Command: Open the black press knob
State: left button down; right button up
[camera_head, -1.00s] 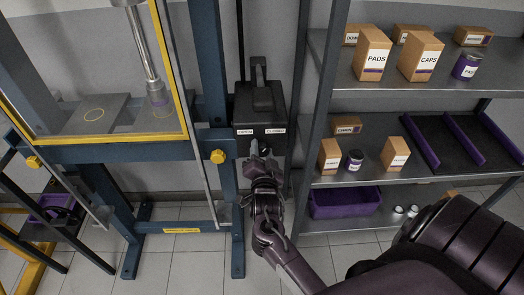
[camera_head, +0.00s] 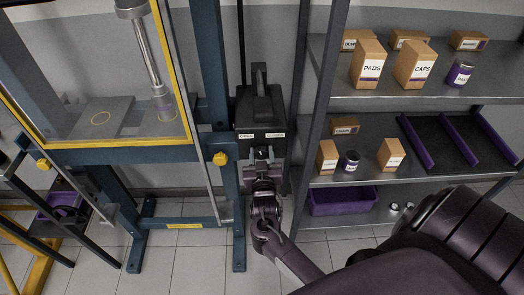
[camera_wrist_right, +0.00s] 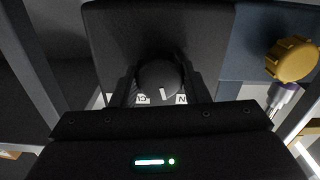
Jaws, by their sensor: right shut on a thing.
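The black press knob (camera_wrist_right: 158,78) is round, with a white pointer mark, and sits on the dark control box (camera_head: 262,108) beside the blue press frame. My right gripper (camera_head: 262,156) is at the front of the box, and its fingers (camera_wrist_right: 159,84) are shut on either side of the knob. In the wrist view the white mark points down, between two white labels partly hidden by the fingers. In the head view the gripper hides the knob, and the labels show above it. My left gripper is not seen.
A yellow knob (camera_head: 220,159) is on the press frame just left of the box. The press (camera_head: 120,155) has a yellow-edged clear guard. A grey shelf rack (camera_head: 440,98) with boxes, cans and a purple bin (camera_head: 342,201) stands at right.

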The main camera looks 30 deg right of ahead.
jog(key=shift+r+n+p, duration=0.15)
jog(key=shift+n+p, duration=0.5)
jog(key=shift+n, duration=1.05)
jog(key=o, duration=1)
jog(key=shift+w, duration=0.1)
jog(key=shift+c, duration=0.2)
jog(key=shift+s+a+f, duration=0.25)
jog(key=shift+s, duration=0.2)
jog(key=b+v, duration=0.1)
jog(key=v, duration=0.5)
jog(key=shift+s+a+b, duration=0.25)
jog(key=shift+s+b, duration=0.05)
